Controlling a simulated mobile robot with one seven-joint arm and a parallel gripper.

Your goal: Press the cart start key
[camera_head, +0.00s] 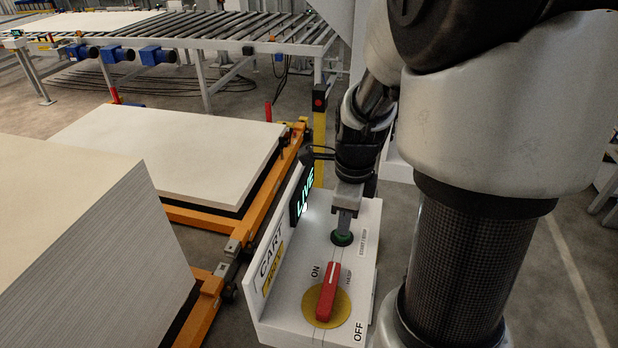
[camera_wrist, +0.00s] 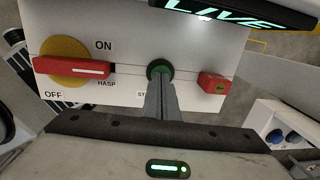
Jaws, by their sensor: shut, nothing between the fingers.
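My gripper (camera_head: 345,228) is shut and empty and points down at the button. In the wrist view its fingertips (camera_wrist: 160,84) overlap the near edge of the button and hide part of it and its label. I cannot tell whether they touch it or hover just above. A lit display (camera_head: 301,198) on the box reads LIVE.
A red rotary handle (camera_head: 326,292) on a yellow disc, marked ON and OFF, sits near the button. A small red block (camera_wrist: 215,82) is on the button's other side. Stacked boards (camera_head: 75,235) and an orange-framed cart (camera_head: 265,200) stand left. A roller conveyor (camera_head: 220,30) is behind.

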